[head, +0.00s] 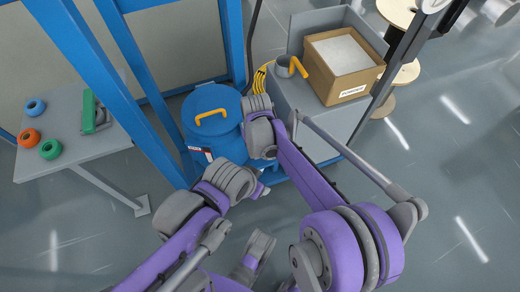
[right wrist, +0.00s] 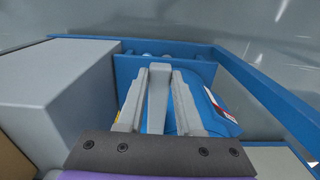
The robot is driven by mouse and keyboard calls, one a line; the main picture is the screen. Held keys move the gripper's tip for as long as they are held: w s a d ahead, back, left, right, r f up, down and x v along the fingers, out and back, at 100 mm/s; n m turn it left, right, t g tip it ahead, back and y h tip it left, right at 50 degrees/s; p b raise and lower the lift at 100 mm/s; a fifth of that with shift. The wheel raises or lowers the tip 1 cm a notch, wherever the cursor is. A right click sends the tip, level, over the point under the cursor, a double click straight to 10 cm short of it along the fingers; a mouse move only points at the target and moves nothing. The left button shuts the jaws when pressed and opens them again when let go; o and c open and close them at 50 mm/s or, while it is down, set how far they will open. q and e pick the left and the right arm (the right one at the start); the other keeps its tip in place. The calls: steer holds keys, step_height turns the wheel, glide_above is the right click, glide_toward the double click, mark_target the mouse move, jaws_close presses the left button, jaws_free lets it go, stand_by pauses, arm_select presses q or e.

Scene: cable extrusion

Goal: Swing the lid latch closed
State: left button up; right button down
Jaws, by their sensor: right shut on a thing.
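The blue drum (head: 228,144) stands inside a blue frame, with its round lid (head: 198,103) on top and a yellow-orange handle (head: 211,115) on the lid. The drum also shows in the right wrist view (right wrist: 212,108). My right gripper (right wrist: 158,72) is at the drum's side, shut on a grey bar, the lid latch (right wrist: 157,98), which stands between its two fingers. In the head view my right wrist hides the latch. My left gripper (head: 262,190) is low in front of the drum, apart from the lid; its jaws are too small to read.
A grey cabinet (head: 318,122) right of the drum carries a cardboard box (head: 345,88) and a grey cup with an orange handle (head: 284,67). Yellow cables (head: 260,78) run behind. Left, a table (head: 75,145) holds several coloured rings. Blue frame posts (head: 128,105) stand close by.

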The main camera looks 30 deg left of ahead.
steer(key=shift+s, duration=0.1)
steer(key=c, duration=0.6)
jaws_free()
steer(key=shift+o, duration=0.2)
step_height(320, 180, up, 11)
steer(key=p, duration=0.2)
steer(key=shift+f, duration=0.1)
